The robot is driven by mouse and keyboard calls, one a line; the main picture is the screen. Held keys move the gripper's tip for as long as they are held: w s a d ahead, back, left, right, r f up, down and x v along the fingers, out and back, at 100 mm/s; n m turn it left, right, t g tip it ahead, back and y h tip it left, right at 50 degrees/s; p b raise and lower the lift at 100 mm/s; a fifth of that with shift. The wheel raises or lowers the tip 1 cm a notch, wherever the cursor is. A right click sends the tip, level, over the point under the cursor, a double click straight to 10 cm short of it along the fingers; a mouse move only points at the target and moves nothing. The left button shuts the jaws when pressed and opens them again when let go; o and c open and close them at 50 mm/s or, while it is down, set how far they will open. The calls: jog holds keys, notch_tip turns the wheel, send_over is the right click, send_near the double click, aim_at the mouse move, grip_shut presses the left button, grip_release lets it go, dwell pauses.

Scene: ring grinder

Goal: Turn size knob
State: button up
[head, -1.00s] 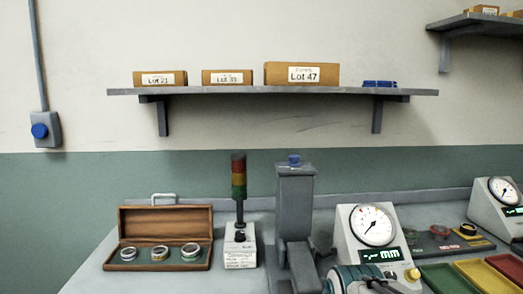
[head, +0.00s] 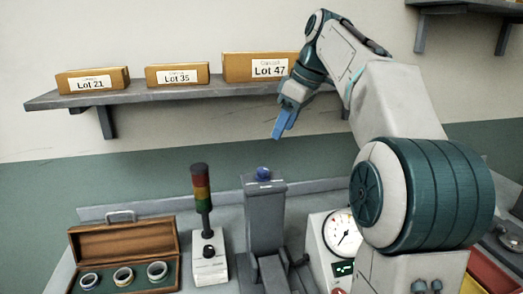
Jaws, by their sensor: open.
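A small white box (head: 211,272) stands on the bench with a black knob (head: 208,251) on its front and a red, amber and green light tower rising from it. A blue knob (head: 263,173) sits on top of the grey grinder column (head: 266,215). I cannot read which of these is marked as the size knob. My gripper (head: 280,127) has blue fingers pointing down. It is raised in front of the shelf, above and apart from both knobs, and appears empty. The fingers are seen edge-on.
An open wooden case (head: 124,238) with rings is at the left. A dial gauge (head: 342,232) stands right of the grinder, partly behind my arm. A wall shelf (head: 160,93) carries boxes marked Lot 21, Lot 35 and Lot 47. My arm hides much of the right side.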

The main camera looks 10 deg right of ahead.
aim_at(263, 169)
jog(key=x, duration=1.3)
jog(key=shift+w+a+b, duration=0.1)
jog(key=shift+w+b, duration=0.1)
jog(key=shift+b, duration=0.1)
jog(key=c, duration=1)
